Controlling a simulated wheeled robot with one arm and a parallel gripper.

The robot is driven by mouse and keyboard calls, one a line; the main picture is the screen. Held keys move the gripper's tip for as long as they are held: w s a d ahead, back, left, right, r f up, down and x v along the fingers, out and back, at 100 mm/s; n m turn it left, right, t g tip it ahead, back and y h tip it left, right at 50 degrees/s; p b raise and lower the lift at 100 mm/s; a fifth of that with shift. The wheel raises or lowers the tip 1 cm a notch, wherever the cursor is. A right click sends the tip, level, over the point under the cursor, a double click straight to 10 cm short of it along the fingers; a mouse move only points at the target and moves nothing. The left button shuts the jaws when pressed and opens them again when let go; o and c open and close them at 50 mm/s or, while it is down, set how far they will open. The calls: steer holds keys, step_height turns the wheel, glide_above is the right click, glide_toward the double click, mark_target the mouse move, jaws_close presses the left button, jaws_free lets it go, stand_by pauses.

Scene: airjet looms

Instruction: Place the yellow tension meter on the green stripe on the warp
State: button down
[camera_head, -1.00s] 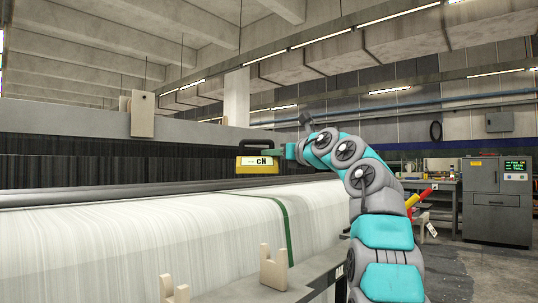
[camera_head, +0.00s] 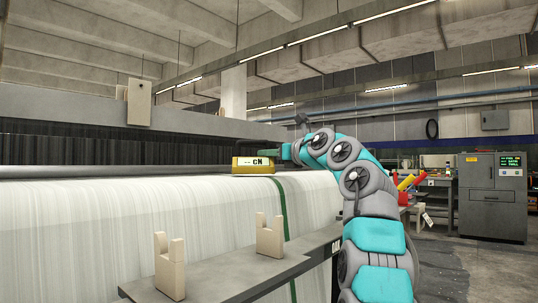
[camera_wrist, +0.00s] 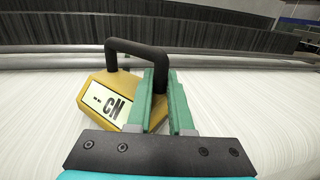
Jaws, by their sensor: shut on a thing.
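The yellow tension meter (camera_head: 253,164), with a black handle and a "cN" display, is at the far upper edge of the white warp (camera_head: 150,215). It also shows in the wrist view (camera_wrist: 88,98), tilted, display facing the camera. My gripper (camera_head: 285,152) is shut on its black handle; the teal fingers clasp the handle's right leg in the wrist view (camera_wrist: 167,85). The green stripe (camera_head: 283,205) runs down the warp just right of the meter in the head view. Whether the meter touches the warp is unclear.
A grey ledge (camera_head: 240,280) with two beige brackets (camera_head: 270,236) runs along the warp's front. A dark roller and the loom's dark back (camera_head: 90,145) lie behind the warp. A grey cabinet (camera_head: 492,195) and a cluttered workbench stand at the right.

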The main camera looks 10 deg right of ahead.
steer(key=shift+f+b, duration=0.55)
steer(key=shift+b, duration=0.05)
steer(key=c, duration=0.7)
jaws_free()
steer(key=shift+c, duration=0.2)
